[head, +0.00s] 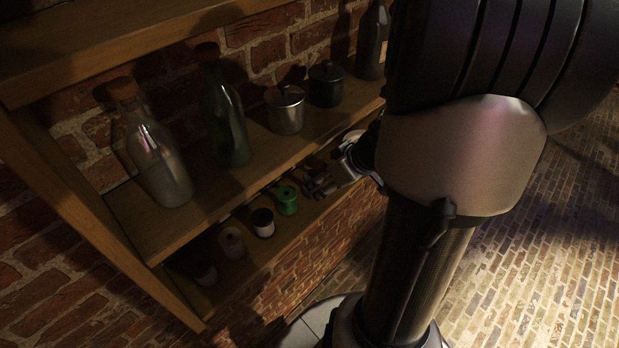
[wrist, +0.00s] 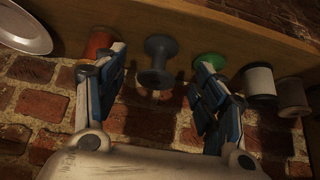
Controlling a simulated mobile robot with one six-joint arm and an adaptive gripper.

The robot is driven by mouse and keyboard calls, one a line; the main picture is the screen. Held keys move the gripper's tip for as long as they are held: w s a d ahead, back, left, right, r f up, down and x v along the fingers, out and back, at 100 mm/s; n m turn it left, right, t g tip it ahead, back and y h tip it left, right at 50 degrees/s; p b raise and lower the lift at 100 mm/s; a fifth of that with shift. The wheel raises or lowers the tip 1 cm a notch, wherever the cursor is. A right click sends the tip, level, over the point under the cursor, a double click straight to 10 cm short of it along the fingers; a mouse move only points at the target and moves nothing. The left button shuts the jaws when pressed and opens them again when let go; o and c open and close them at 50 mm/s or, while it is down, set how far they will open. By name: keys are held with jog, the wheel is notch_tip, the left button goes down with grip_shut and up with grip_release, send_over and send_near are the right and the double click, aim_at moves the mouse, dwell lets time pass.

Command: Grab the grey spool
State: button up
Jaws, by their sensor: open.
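The grey spool (wrist: 160,52) stands near the front of the lower shelf in the wrist view. It is seen between my two fingers and touches neither as far as I can see. My gripper (wrist: 161,66) is open and empty, with one blue-and-dark finger on each side of the spool in the picture. How far the fingertips are from it in depth I cannot tell. In the head view my gripper (head: 319,183) is at the lower shelf, just right of the green spool (head: 287,200). I cannot make out the grey spool clearly there.
In the wrist view a red spool (wrist: 101,43) is left of the grey one, close to my left finger. The green spool (wrist: 211,62) is behind my right finger. A white-and-black spool (wrist: 259,82) and a brownish spool (wrist: 291,95) stand further right. The upper shelf (head: 190,222) holds bottles and jars.

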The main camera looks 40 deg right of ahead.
aim_at(313, 177)
jog(key=w, duration=0.1)
jog(key=w+p, duration=0.1)
jog(key=w, duration=0.1)
jog(key=shift+a+r, duration=0.1)
jog(key=shift+a, duration=0.1)
jog(key=b+x, duration=0.1)
jog(key=x, duration=0.2)
jog(key=shift+s, duration=0.1)
jog(key=c, duration=1)
